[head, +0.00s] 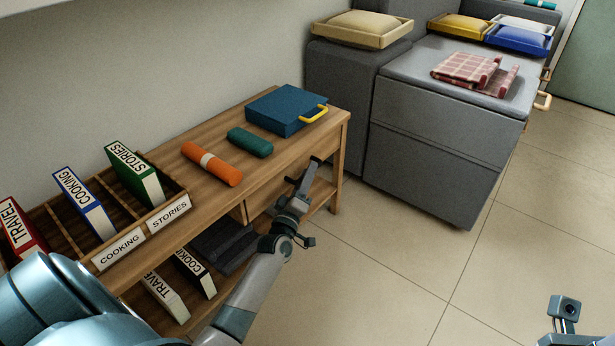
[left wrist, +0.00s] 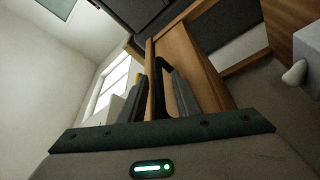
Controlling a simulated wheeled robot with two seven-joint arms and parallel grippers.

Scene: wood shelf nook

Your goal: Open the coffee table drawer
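The wooden coffee table (head: 212,149) stands against the wall in the head view. Its drawer front is below the tabletop at the right end, largely behind my left gripper (head: 308,175). I cannot make out a gap at the drawer front. In the left wrist view, a dark bar that looks like the drawer handle (left wrist: 158,78) stands between the two grey fingers of my left gripper (left wrist: 160,98). The bar is very near the fingers, and I cannot tell whether they press on it. Of my right arm only a wrist part shows at the lower right; its fingers are out of view.
On the tabletop are an orange roll (head: 211,164), a green roll (head: 250,142) and a blue case (head: 285,110). A book rack (head: 62,228) stands at the left end. A grey cabinet (head: 440,150) stands to the right. The floor (head: 380,265) in front is clear.

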